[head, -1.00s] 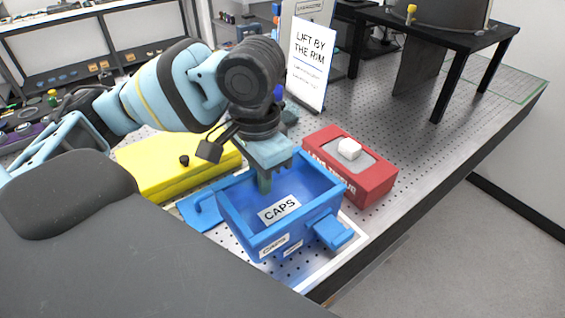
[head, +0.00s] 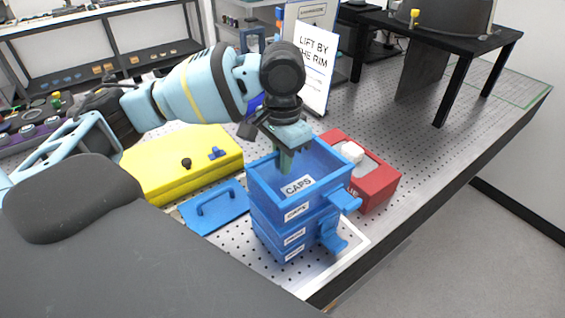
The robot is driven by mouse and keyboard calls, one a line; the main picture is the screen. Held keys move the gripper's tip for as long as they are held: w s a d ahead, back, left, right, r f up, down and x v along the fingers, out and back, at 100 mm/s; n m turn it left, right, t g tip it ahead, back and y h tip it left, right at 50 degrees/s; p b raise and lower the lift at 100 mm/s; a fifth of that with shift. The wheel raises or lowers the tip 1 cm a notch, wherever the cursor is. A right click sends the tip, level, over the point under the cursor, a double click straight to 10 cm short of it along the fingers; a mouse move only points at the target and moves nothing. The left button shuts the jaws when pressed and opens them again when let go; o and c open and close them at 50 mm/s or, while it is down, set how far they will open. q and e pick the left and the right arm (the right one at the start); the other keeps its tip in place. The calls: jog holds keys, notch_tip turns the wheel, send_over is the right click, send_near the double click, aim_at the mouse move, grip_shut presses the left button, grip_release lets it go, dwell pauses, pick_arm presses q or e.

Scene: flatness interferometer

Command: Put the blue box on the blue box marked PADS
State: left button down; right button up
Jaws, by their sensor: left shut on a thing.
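An open blue box (head: 265,190) with a CAPS label inside is in the middle of the head view. My left gripper (head: 287,160) is shut on its far-left rim, with a finger showing inside the box. The box is upright, directly above more blue box structure (head: 270,238), which has white labels too small to read and a blue side handle. I cannot tell whether a gap separates them, and I cannot read PADS on the lower part. My right gripper is not in view.
A blue lid-like plate with a handle (head: 213,207) lies left of the stack, near a yellow case (head: 180,165). A red box (head: 378,187) stands close on the right. A LIFT BY THE RIM sign (head: 315,65) stands behind.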

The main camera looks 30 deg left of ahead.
pick_arm(q)
jog(key=shift+f, duration=0.6)
jog(key=c, duration=1.5)
grip_release()
jog(key=shift+f, duration=0.15)
notch_tip(320, 180, up, 12)
jog(key=shift+r, duration=0.15)
